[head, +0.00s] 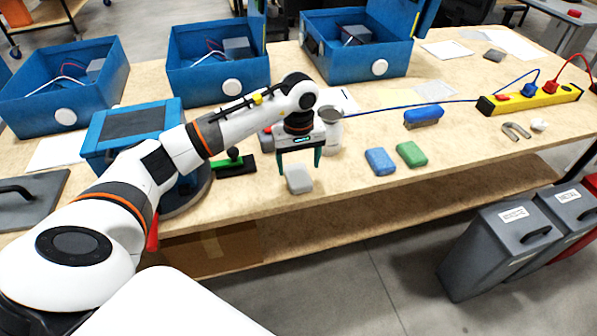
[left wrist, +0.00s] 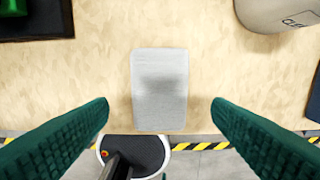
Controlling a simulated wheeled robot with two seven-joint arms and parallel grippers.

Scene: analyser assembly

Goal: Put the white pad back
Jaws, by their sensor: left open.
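The white pad (head: 299,179), a light grey-white block with rounded corners, lies on the wooden table near its front edge. In the left wrist view the white pad (left wrist: 159,90) lies midway between the fingers, lengthwise in the picture. My left gripper (head: 299,169) is over the pad with its green fingers pointing down. In the left wrist view the left gripper (left wrist: 159,115) is open, with a gap on each side of the pad; the fingers do not touch it. The right gripper is in neither view.
A blue pad (head: 380,161) and a green pad (head: 411,154) lie to the right. A white container (head: 330,132) stands just behind my gripper. A black tray with a green-handled tool (head: 235,166) lies to the left. Blue boxes (head: 218,75) line the back.

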